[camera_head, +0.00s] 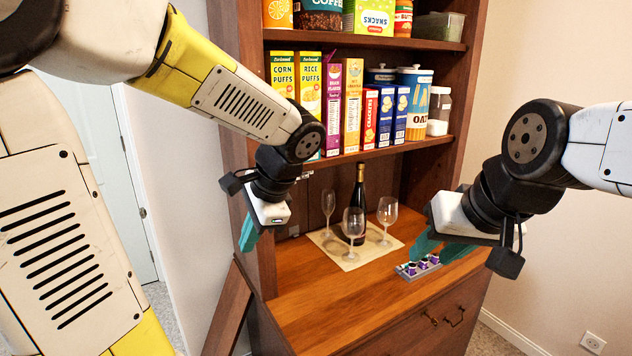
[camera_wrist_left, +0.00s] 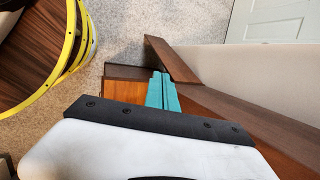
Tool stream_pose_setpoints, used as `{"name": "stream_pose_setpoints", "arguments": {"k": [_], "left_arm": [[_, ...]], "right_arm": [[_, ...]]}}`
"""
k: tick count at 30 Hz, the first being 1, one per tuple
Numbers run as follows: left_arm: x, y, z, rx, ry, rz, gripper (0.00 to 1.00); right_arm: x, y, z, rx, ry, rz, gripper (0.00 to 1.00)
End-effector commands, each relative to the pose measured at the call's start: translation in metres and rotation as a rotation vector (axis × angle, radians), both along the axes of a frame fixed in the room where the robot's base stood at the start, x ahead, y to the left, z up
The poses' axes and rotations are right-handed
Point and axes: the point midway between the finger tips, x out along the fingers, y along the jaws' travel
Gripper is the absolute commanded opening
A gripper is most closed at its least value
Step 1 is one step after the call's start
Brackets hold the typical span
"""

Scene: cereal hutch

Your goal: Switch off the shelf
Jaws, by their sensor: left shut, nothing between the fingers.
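The wooden shelf unit (camera_head: 350,156) stands in front of me, with its counter (camera_head: 340,305) below. A small grey strip with several purple-and-white pieces (camera_head: 418,267) lies at the counter's right side; I cannot tell whether these are switches. My left gripper (camera_head: 247,238) is shut and empty, fingers down, by the shelf's left side panel. Its teal fingers show pressed together in the left wrist view (camera_wrist_left: 162,91), over the left edge of the hutch. My right gripper (camera_head: 440,249) has its teal fingers apart, just above and beside the grey strip. No clear switch on the shelf is visible.
A wine bottle (camera_head: 359,200) and several glasses (camera_head: 354,222) stand on a beige mat (camera_head: 350,262) on the counter. Cereal boxes (camera_head: 309,84) and canisters (camera_head: 416,100) fill the shelves above. The counter's front left is clear. A wall outlet (camera_head: 592,342) is at lower right.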

Motion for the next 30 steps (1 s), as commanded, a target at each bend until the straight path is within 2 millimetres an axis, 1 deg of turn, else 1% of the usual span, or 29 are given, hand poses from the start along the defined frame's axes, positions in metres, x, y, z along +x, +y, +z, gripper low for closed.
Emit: {"name": "stream_pose_setpoints", "arguments": {"k": [1,2,3,5,6,8,9,11,12,13,15,18,21,24,30], "left_arm": [[0.02,-0.005,-0.004,0.125,0.053,-0.106,0.0],[0.031,-0.006,-0.003,0.2,0.079,-0.165,0.0],[0.047,-0.011,-0.002,0.3,0.109,-0.243,0.0],[0.072,-0.021,-0.001,0.454,0.149,-0.354,0.0],[0.089,-0.031,0.001,0.557,0.17,-0.428,0.0],[0.113,-0.05,0.004,0.71,0.195,-0.528,0.0],[0.128,-0.066,0.005,0.807,0.207,-0.59,0.0],[0.147,-0.09,0.006,0.943,0.218,-0.671,0.0],[0.158,-0.107,0.007,1.026,0.219,-0.717,0.0],[0.164,-0.12,0.007,1.082,0.22,-0.748,0.0],[0.176,-0.146,0.006,1.194,0.216,-0.806,0.0],[0.185,-0.173,0.006,1.303,0.205,-0.856,0.0],[0.189,-0.187,0.006,1.357,0.2,-0.88,0.0],[0.19,-0.19,0.006,1.372,0.196,-0.886,0.0],[0.19,-0.19,0.006,1.37,0.196,-0.885,0.0]], "right_arm": [[0.0,0.0,0.0,0.0,0.0,0.0,0.36],[0.0,0.0,0.0,0.0,0.0,0.0,0.36],[0.0,0.0,0.0,0.0,0.0,0.0,0.36],[0.0,0.0,0.0,0.0,0.0,0.0,0.36],[0.0,0.0,0.0,0.0,0.0,0.0,0.36],[0.0,0.0,0.0,0.0,0.0,0.0,0.36],[0.0,0.0,0.0,0.0,0.0,0.0,0.36],[0.0,0.0,0.0,0.0,0.0,0.0,0.36],[0.0,0.0,0.0,0.0,0.0,0.0,0.36],[0.0,0.0,0.0,0.0,0.0,0.0,0.36],[0.0,0.0,0.0,0.0,0.0,0.0,0.36],[0.0,0.0,0.0,0.0,0.0,0.0,0.36],[0.0,0.0,0.0,0.0,0.0,0.0,0.36],[0.0,0.0,0.0,0.0,0.0,0.0,0.36],[0.0,0.0,0.0,0.0,0.0,0.0,0.36]]}}
